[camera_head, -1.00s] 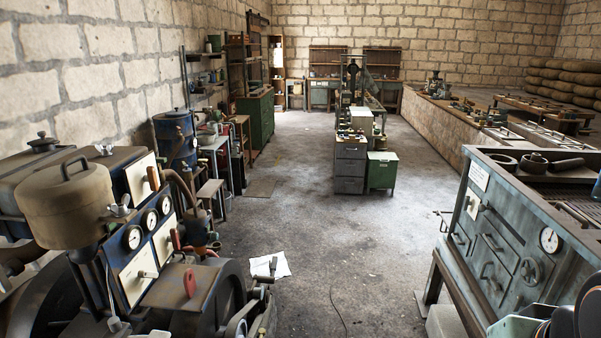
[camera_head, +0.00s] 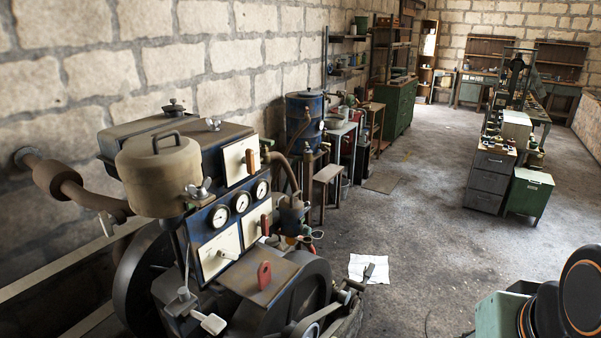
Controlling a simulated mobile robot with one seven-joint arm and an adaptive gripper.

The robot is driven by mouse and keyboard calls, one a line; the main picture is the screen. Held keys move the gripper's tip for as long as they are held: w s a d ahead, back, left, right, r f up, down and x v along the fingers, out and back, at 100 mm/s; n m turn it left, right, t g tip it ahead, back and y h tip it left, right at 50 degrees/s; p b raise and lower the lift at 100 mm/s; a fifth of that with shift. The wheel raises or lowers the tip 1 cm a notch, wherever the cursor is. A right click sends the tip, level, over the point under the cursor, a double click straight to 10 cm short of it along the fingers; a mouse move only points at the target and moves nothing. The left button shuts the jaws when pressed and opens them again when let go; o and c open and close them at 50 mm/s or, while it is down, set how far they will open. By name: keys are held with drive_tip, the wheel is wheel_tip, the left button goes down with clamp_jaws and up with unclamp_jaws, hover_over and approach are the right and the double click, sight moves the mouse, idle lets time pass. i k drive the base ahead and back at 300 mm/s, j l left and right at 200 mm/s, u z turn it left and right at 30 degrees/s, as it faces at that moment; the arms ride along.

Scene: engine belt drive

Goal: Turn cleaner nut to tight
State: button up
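The engine (camera_head: 285,272) stands at the left, with a round tan canister (camera_head: 160,178) that looks like its air cleaner; the canister has a handle on top. A pale wing nut (camera_head: 198,188) sits at the canister's lower right side. Another wing nut (camera_head: 213,124) is on top of the tank (camera_head: 190,140) behind it. I cannot tell which one is the cleaner nut, nor how tight either is. Part of my arm, green and black, shows at the lower right; my gripper is not in view.
A brown exhaust pipe (camera_head: 68,185) runs from the wall to the engine. A blue drum (camera_head: 304,115) and a small stool (camera_head: 327,180) stand behind. Open floor (camera_head: 410,240) with a paper sheet (camera_head: 368,267) lies to the right.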

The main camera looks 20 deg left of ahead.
sight(198, 193)
drive_tip(key=i+u, duration=0.15)
drive_tip(key=u, duration=0.3)
drive_tip(key=i+l+u, duration=0.1)
drive_tip(key=u, duration=0.35)
drive_tip(key=i+l+u, duration=0.15)
drive_tip(key=u, duration=0.3)
drive_tip(key=i+l+u, duration=0.15)
drive_tip(key=u, duration=0.3)
drive_tip(key=l+u, duration=0.25)
drive_tip(key=u, duration=0.2)
drive_tip(key=i, duration=0.05)
